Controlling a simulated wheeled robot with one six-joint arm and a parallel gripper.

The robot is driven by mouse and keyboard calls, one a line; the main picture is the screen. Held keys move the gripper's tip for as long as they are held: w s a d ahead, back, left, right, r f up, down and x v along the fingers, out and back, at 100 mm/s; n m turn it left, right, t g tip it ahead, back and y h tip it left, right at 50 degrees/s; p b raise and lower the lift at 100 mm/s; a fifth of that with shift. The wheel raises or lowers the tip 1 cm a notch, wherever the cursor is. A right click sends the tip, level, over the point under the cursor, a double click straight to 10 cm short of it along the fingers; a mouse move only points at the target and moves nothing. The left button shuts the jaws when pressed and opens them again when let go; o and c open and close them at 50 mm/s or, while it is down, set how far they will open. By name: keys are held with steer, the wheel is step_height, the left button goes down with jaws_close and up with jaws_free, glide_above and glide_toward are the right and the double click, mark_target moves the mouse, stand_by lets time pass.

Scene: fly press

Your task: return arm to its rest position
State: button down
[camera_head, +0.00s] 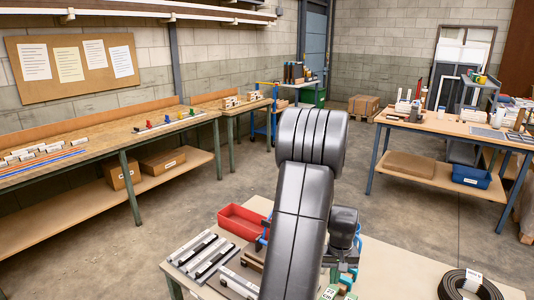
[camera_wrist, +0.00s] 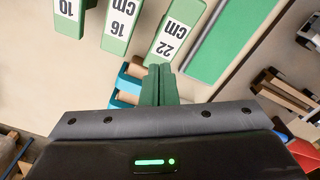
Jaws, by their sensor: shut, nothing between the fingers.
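My arm (camera_head: 305,190) reaches up and forward over the near table, bends at a large dark joint, and hides part of the table. My gripper shows in the wrist view (camera_wrist: 158,84) as two dark green fingers pressed together, with nothing between them. In the head view its dark wrist (camera_head: 343,226) hangs low at the right of my arm, and its fingertips are hard to make out. Below it lie green blocks with white labels, among them one marked 16 cm (camera_wrist: 118,27) and one marked 22 cm (camera_wrist: 172,40).
The near table (camera_head: 400,268) holds a red bin (camera_head: 242,221), metal bars (camera_head: 205,255) and a black cable coil (camera_head: 468,286). Blue parts (camera_wrist: 130,82) lie close to the fingers. A long workbench (camera_head: 90,152) stands left and another (camera_head: 440,125) right. Open floor lies between.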

step_height(320, 180, down, 3)
steer(key=shift+r+b, duration=0.1)
steer(key=shift+b, duration=0.45)
steer(key=shift+r, duration=0.2)
